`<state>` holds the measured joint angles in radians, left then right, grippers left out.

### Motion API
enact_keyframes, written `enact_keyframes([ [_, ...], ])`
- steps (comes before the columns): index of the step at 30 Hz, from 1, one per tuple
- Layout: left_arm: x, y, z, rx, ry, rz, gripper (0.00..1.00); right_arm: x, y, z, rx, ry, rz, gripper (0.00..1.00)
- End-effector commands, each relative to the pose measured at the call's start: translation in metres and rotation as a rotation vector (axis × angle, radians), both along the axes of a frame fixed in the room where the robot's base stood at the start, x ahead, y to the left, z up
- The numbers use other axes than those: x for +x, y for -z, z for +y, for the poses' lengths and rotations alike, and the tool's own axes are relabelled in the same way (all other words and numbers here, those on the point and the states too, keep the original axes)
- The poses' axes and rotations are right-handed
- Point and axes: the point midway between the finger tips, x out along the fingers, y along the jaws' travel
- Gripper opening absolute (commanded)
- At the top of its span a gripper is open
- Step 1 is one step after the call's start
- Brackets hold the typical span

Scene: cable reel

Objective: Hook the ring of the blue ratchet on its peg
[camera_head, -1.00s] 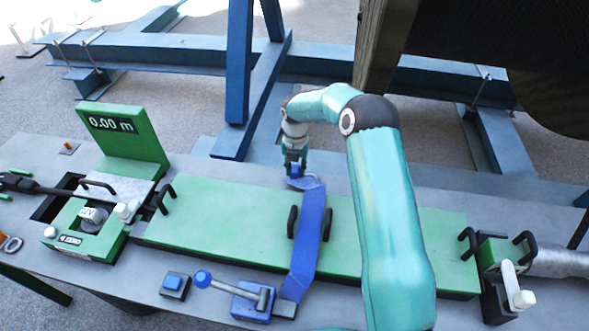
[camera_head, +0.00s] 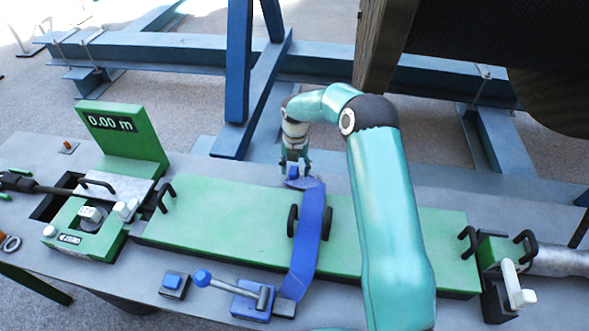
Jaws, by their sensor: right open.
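The blue ratchet (camera_head: 251,299) with its round-knobbed handle sits at the front of the grey bench. A blue strap (camera_head: 307,243) runs from it across the green block to the block's far side. My right gripper (camera_head: 295,173) is open at the strap's far end, around or just above a small blue piece (camera_head: 293,172) there. The ring and the peg are too small or hidden to make out at that end. My left gripper is not in view.
A green measuring unit (camera_head: 90,222) with a 0.00 m display (camera_head: 110,124) stands at left. A small blue button block (camera_head: 174,284) lies left of the ratchet. Blue steel beams stand behind the bench (camera_head: 180,300).

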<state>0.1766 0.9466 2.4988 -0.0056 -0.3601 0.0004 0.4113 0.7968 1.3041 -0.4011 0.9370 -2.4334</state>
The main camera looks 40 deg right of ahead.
Motion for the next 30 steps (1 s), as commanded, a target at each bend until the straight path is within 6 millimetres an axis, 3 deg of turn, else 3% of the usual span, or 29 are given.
enact_keyframes([
  [8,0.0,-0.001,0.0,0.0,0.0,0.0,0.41,0.001,-0.018,0.0,-0.001,0.0,-0.003,0.58],
  [21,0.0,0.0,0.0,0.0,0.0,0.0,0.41,0.001,-0.099,0.0,0.0,0.0,-0.003,0.58],
  [30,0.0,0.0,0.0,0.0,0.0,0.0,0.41,0.0,-0.119,0.0,0.0,0.0,0.0,0.58],
])
